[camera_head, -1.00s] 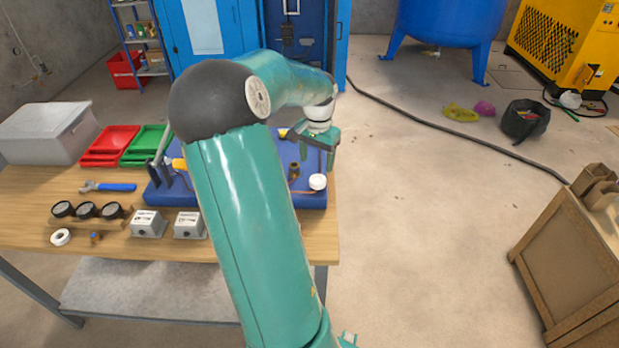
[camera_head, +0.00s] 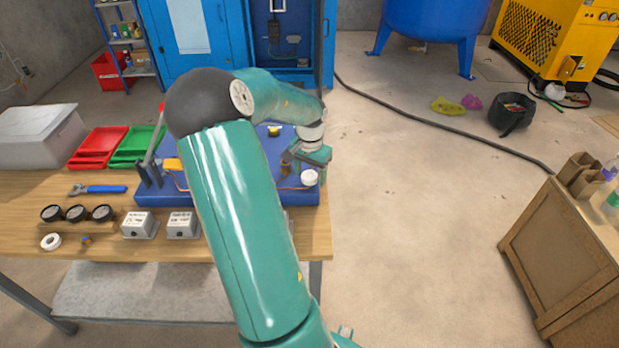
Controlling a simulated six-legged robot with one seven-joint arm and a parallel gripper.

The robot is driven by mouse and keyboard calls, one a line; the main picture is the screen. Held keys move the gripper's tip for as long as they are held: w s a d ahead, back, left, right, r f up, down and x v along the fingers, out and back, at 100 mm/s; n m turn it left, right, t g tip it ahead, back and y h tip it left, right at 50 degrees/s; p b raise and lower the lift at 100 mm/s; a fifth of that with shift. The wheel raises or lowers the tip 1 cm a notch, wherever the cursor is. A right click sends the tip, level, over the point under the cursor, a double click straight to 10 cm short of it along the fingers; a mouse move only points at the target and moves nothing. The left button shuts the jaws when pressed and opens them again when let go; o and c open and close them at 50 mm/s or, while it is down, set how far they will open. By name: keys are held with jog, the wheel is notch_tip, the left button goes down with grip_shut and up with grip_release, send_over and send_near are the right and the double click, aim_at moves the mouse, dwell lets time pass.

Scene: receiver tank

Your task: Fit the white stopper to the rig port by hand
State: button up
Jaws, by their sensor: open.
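A small white round cap (camera_head: 309,178), which looks like the white stopper, sits at the right front corner of the blue rig base (camera_head: 262,150) on the bench. A brass fitting (camera_head: 286,167), possibly the rig port, stands just left of it. My gripper (camera_head: 305,165) is over the right end of the rig, just above and beside the white cap and the brass fitting. It is open and holds nothing that I can see. My teal arm hides the middle of the rig, and the fingertips are small and partly hidden.
Gauges (camera_head: 76,213), grey boxes (camera_head: 139,224), a white ring (camera_head: 51,241) and a blue-handled wrench (camera_head: 98,189) lie on the bench's left. Red (camera_head: 97,147) and green trays (camera_head: 137,146) stand behind. A hand lever (camera_head: 152,150) rises from the rig.

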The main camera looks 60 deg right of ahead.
aim_at(309, 175)
jog(key=shift+w, duration=0.15)
grip_shut()
jog(key=shift+r, duration=3)
jog(key=w+d+r+m, duration=0.3)
jog(key=w+m, duration=0.6)
jog(key=m, duration=0.9)
jog(key=shift+a+f, duration=0.2)
jog(key=shift+f, duration=0.95)
jog(key=shift+a+f, duration=0.2)
jog(key=shift+f, duration=0.95)
